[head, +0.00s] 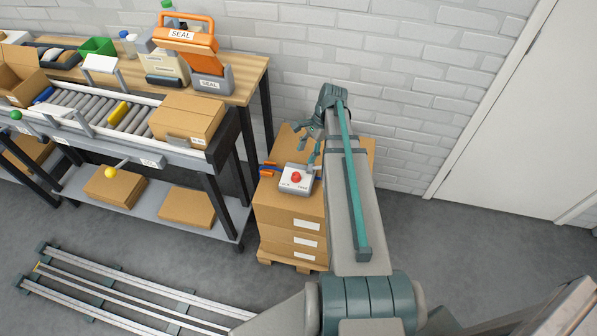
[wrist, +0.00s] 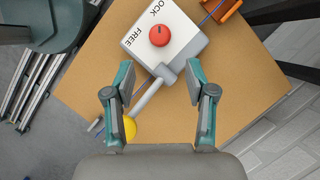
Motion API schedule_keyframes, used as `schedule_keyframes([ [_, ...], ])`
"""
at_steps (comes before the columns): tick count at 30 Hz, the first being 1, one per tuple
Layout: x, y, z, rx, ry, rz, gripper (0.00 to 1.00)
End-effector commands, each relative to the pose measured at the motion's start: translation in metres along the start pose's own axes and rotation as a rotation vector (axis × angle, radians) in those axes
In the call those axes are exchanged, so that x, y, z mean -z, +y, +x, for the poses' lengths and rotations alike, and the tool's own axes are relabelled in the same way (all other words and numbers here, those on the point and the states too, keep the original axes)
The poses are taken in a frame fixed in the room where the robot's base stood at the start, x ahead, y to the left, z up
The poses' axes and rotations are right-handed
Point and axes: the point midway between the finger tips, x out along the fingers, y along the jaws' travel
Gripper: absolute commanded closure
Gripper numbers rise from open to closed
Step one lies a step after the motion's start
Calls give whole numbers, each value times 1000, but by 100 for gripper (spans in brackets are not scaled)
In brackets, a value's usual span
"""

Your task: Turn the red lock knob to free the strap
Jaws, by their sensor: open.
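The red lock knob (head: 296,177) sits on a white box (head: 289,186) on top of stacked cartons. In the wrist view the knob (wrist: 159,36) is near the top, with "FREE" and a partly cut-off "OCK" printed on the box (wrist: 187,48). My gripper (wrist: 158,68) is open and empty, its fingers apart on either side of a grey rod below the knob, not touching the knob. In the head view my gripper (head: 305,147) is just behind the box. I cannot make out the strap for certain.
An orange item (wrist: 228,8) lies beside the box. The carton top (wrist: 250,90) is otherwise mostly clear. A roller conveyor and workbench (head: 240,92) stand left; a brick wall is behind.

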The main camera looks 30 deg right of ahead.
Motion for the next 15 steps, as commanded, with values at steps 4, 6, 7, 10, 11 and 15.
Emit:
schedule_keyframes([
  [4, -1, 1, 19, -3, -1, -1, 45],
  [6, -1, 1, 30, -4, -1, -2, 45],
  [7, -1, 1, 35, -3, -1, -2, 45],
  [10, -1, 1, 51, -4, 0, -2, 45],
  [11, -1, 1, 56, -4, -1, -2, 45],
  [15, -1, 1, 75, -4, 0, -2, 45],
])
